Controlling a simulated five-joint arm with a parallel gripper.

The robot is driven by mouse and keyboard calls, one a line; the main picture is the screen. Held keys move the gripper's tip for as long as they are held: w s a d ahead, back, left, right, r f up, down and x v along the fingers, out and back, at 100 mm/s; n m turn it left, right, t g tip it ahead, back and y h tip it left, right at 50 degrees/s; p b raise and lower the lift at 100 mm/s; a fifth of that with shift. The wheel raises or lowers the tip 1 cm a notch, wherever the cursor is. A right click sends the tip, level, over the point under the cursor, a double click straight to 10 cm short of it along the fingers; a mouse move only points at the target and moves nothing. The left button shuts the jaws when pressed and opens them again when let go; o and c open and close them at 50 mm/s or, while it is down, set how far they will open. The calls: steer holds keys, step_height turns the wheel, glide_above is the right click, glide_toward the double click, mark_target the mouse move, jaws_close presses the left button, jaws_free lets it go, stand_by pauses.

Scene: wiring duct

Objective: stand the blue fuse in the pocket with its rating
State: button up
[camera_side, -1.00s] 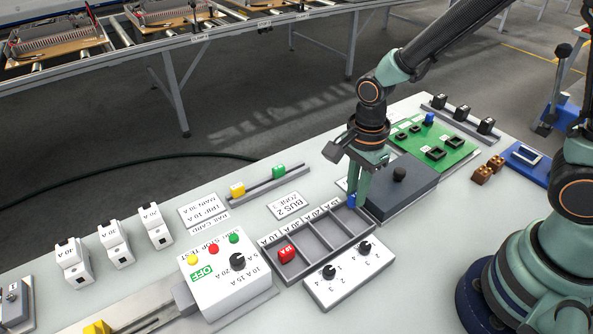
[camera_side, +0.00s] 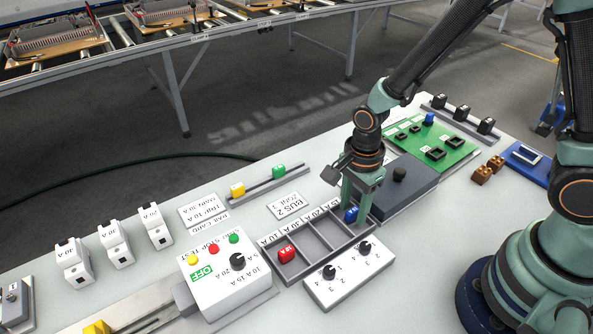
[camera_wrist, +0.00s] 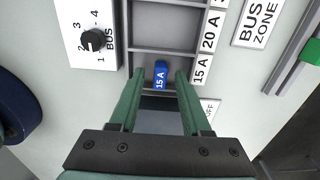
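The blue fuse (camera_side: 351,214), marked 15 A, is in the end pocket of the grey divided tray (camera_side: 316,255), the one nearest the dark grey block. In the wrist view the blue fuse (camera_wrist: 160,75) sits beside the 15 A label (camera_wrist: 201,69). I cannot tell whether it stands fully upright. My gripper (camera_side: 357,208) is over that pocket. In the wrist view its fingers (camera_wrist: 156,76) are spread, with a gap on each side of the fuse.
A red fuse (camera_side: 286,253) is in the tray's opposite end pocket; the middle pockets look empty. A white two-knob box (camera_side: 346,277) adjoins the tray's front. The dark grey block (camera_side: 400,188) stands close to my gripper. A white test box (camera_side: 226,280) is at the left.

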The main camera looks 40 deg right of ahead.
mark_target(353, 210)
steer(key=shift+r, duration=0.1)
step_height(353, 210, up, 12)
steer(key=s+d+r+n+t, duration=0.2)
steer(key=d+r+n+t, duration=0.3)
steer(key=n, duration=1.3)
steer(key=d+r, duration=0.4)
steer(key=r, duration=0.1)
steer(key=shift+s+r+t, duration=0.25)
steer(key=shift+r+t, duration=0.05)
